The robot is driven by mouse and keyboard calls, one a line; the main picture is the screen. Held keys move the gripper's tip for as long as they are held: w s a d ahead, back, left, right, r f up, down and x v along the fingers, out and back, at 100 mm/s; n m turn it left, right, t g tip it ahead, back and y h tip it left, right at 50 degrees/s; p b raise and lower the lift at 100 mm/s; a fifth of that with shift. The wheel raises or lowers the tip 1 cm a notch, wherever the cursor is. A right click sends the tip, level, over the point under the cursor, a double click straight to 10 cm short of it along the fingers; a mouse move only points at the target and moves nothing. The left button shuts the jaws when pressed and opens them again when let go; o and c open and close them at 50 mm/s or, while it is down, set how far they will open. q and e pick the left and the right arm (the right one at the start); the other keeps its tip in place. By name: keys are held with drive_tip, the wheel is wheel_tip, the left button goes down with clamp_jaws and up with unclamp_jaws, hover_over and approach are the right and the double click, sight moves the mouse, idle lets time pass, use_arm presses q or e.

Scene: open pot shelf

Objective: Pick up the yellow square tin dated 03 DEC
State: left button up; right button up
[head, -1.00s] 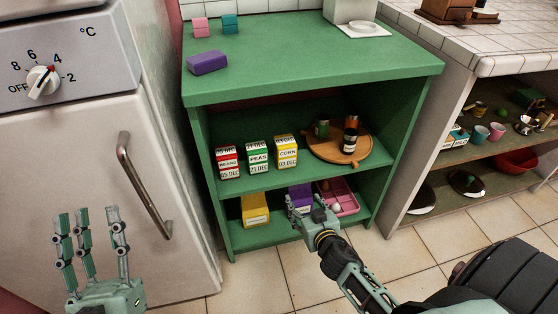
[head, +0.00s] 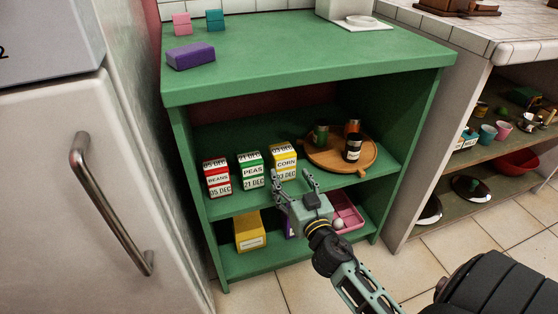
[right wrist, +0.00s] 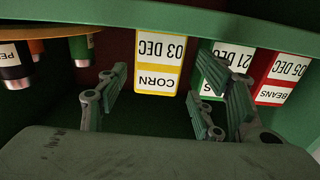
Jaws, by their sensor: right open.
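The yellow tin (head: 284,158) labelled CORN, 03 DEC, stands upright on the green unit's middle shelf (head: 232,204). It is the right one of three tins. The red BEANS tin (head: 217,177), 05 DEC, and the green PEAS tin (head: 251,170), 21 DEC, stand to its left. My right gripper (head: 293,182) is open and empty, just in front of and below the yellow tin. In the right wrist view the yellow tin (right wrist: 158,70) appears between the spread fingers (right wrist: 165,95), beyond their tips. My left gripper is not in view.
A round wooden tray (head: 325,158) with dark jars stands right of the tins. Below are a yellow box (head: 249,231), a purple item partly hidden by my right gripper, and a pink tray (head: 347,213). A fridge door handle (head: 105,205) is at left.

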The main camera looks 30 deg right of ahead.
sight(282, 160)
drive_tip(key=x, duration=0.8)
drive_tip(key=shift+w+r+b, duration=0.1)
drive_tip(key=shift+r+b, duration=0.2)
drive_tip(key=shift+b, duration=0.05)
drive_tip(key=shift+r, duration=0.1)
drive_tip(key=c, duration=1.3)
